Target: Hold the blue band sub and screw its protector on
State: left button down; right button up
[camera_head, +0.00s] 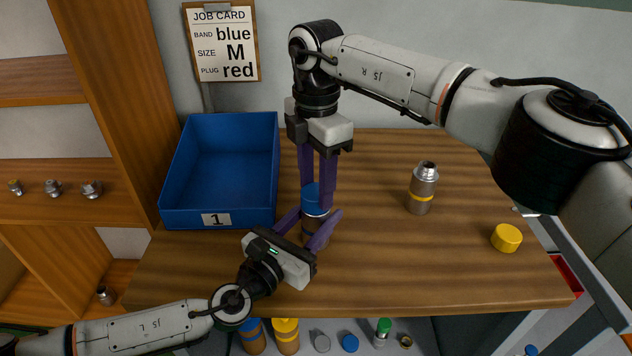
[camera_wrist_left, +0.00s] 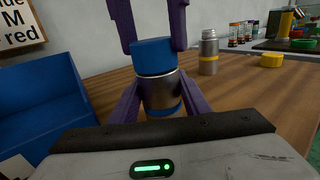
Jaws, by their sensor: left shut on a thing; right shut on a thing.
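My right gripper (camera_head: 318,184) points straight down from above and is shut on the protector, one purple finger on each side. The threads are hidden under the cap, so how far it is screwed on cannot be seen.
A blue bin (camera_head: 220,218) marked 1 stands at the back left. A silver sub with a yellow band (camera_head: 422,187) and a yellow cap (camera_head: 506,238) stand on the right of the wooden table (camera_head: 430,270). A job card (camera_head: 222,42) hangs behind. Several parts lie below the front edge.

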jog(key=m, duration=1.4)
jog(key=o, duration=1)
jog(key=shift+r, duration=2.25)
